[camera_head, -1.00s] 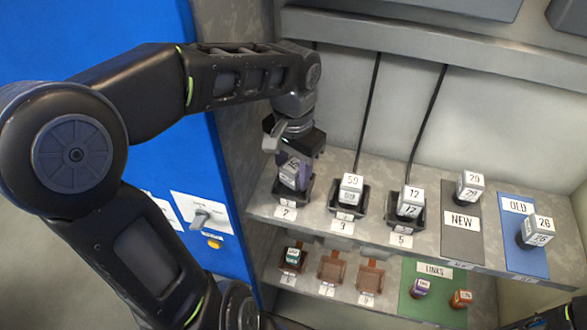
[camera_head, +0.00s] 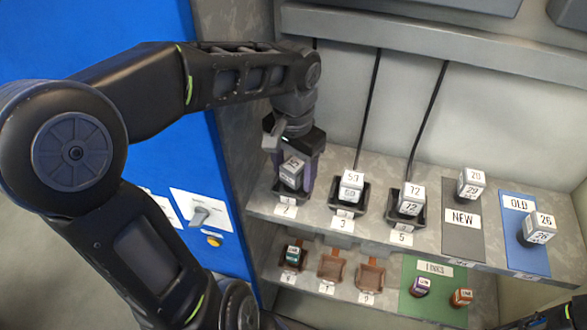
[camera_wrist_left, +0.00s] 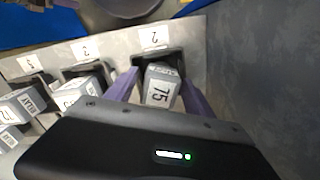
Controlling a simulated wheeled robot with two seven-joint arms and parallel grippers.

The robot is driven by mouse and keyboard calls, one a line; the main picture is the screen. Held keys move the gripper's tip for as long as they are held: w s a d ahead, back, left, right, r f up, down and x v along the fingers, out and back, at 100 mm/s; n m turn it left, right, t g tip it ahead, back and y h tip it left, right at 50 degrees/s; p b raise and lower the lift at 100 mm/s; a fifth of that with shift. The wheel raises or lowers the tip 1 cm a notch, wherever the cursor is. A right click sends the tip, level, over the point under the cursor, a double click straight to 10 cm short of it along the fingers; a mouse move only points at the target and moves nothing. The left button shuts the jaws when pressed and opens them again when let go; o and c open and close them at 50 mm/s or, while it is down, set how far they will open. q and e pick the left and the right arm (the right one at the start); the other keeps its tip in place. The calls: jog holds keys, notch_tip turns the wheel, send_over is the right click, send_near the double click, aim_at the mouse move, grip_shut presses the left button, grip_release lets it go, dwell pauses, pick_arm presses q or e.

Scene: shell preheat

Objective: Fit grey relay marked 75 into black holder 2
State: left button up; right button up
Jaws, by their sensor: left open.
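The grey relay marked 75 (camera_head: 291,172) stands at black holder 2 (camera_head: 283,198), the leftmost holder on the upper shelf. In the left wrist view the relay (camera_wrist_left: 160,87) shows its 75 label and sits between the walls of the holder (camera_wrist_left: 152,56). Its base is hidden, so I cannot tell how deep it sits. My left gripper (camera_head: 295,180) is open around the relay. Its purple fingers stand on either side, with gaps to the relay in the left wrist view (camera_wrist_left: 160,92). My right gripper does not show.
Holder 3 (camera_head: 345,208) bears a relay marked 59 and holder 5 (camera_head: 405,217) one marked 72. A grey NEW mat (camera_head: 461,240) and a blue OLD mat (camera_head: 523,262) each carry a relay. Below are brown holders (camera_head: 331,268) and a green mat (camera_head: 432,312) with two small links.

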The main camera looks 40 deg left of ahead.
aim_at(294, 165)
pick_arm(q)
jog(key=shift+r+p, duration=0.3)
jog(key=shift+r, duration=0.4)
notch_tip(294, 165, up, 7)
jog(key=shift+f+b, duration=0.1)
jog(key=shift+b, duration=0.5)
notch_tip(294, 165, up, 4)
jog(key=p, duration=0.3)
jog(key=shift+f, duration=0.2)
jog(key=shift+r+p, duration=0.45)
jog(key=shift+p, duration=0.05)
